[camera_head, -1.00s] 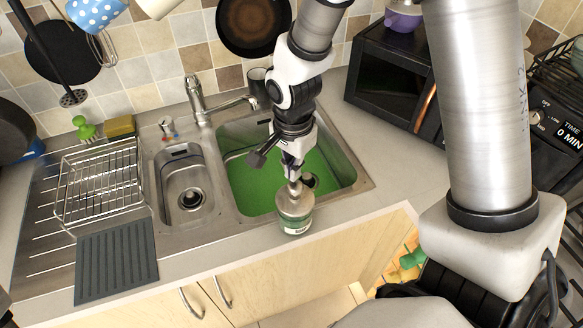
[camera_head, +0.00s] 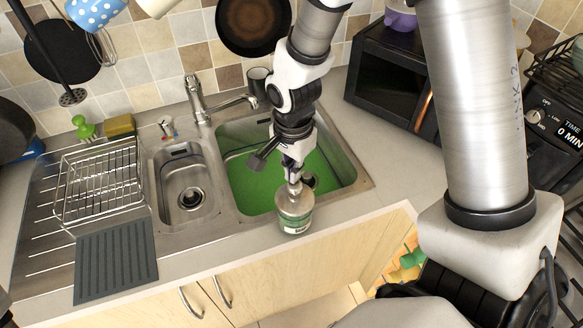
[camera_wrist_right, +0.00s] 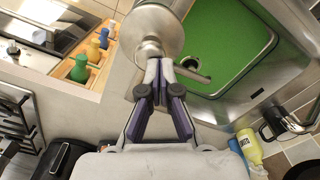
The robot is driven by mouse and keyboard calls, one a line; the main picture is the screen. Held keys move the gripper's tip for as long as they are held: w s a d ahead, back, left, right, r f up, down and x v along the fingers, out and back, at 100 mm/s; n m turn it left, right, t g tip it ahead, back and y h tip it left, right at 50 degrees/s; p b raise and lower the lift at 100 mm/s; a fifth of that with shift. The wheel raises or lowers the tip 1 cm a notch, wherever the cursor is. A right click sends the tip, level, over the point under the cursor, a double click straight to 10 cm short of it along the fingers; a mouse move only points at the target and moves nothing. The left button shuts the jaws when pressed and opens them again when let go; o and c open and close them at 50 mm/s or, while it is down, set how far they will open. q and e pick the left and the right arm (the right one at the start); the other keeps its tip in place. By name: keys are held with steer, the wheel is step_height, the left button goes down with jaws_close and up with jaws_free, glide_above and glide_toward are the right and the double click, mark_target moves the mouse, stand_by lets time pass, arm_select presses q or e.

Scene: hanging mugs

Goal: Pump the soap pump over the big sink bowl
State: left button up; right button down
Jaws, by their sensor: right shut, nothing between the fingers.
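The soap pump (camera_head: 295,212) is a bottle with a metallic top and a green and white label. It stands on the counter at the front edge of the big sink bowl (camera_head: 245,190), which has a green bottom. In the right wrist view the pump's round silver top (camera_wrist_right: 152,38) is just beyond the fingertips. My right gripper (camera_head: 293,172) is shut with nothing between its fingers, directly above the pump head. Its fingers (camera_wrist_right: 158,70) appear to touch or nearly touch the pump head; I cannot tell which. My left gripper is not in view.
A chrome faucet (camera_head: 205,110) stands behind the bowls. A small sink bowl (camera_head: 178,182), a wire dish rack (camera_head: 98,188) and a grey drying mat (camera_head: 115,262) are at the left. A black microwave (camera_head: 388,88) is at the right. Counter right of the sink is clear.

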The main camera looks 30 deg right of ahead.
step_height(320, 180, up, 7)
steer(key=p, duration=0.6)
steer(key=shift+r+p, duration=0.1)
steer(key=shift+p, duration=0.3)
